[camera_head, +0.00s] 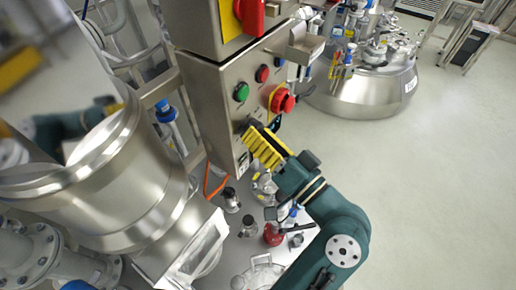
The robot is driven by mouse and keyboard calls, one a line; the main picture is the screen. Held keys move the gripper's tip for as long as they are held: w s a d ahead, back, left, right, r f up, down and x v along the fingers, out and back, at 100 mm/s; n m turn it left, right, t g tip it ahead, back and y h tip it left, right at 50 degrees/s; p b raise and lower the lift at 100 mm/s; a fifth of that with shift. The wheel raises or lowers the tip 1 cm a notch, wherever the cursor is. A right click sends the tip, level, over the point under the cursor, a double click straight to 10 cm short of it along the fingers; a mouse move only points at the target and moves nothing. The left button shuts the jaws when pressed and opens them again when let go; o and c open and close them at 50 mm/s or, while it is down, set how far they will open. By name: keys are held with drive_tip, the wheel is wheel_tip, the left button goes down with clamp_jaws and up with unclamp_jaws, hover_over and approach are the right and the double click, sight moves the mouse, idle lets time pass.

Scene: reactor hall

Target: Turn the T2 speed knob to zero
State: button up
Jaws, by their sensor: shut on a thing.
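A steel control box (207,105) stands in the middle of the head camera view. My gripper (249,133), with yellow and black fingers, is at the lower part of its button face, with the fingertips against the panel. It is shut on a small dark knob there, which the fingers mostly hide. The knob's pointer, scale and any T2 label cannot be read in this view. Another small black control (276,124) shows just right of the fingers, below the emergency stop.
A green button (241,91), a red button (262,74) and a red emergency stop (283,102) sit close above my gripper. A red switch (250,15) is on the box above. Steel vessels stand left and behind. Bottles and a red flask (272,236) stand below.

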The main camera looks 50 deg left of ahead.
drive_tip(key=shift+w+a+n+g+y+b, duration=0.15)
drive_tip(key=shift+n+g+b, duration=0.7)
drive_tip(key=shift+n+b, duration=1.65)
drive_tip(key=shift+d+n+g+y+b, duration=0.1)
drive_tip(key=shift+n+g+b, duration=0.8)
drive_tip(key=shift+n+b, duration=1.55)
drive_tip(key=shift+w+a+n+g+y+b, duration=0.15)
drive_tip(key=shift+n+g+b, duration=0.7)
drive_tip(key=shift+n+b, duration=1.6)
drive_tip(key=shift+s+b, duration=0.1)
drive_tip(key=shift+b, duration=0.35)
drive_tip(key=o, duration=1.2)
drive_tip(key=shift+m, duration=0.3)
drive_tip(key=shift+d+f, duration=0.1)
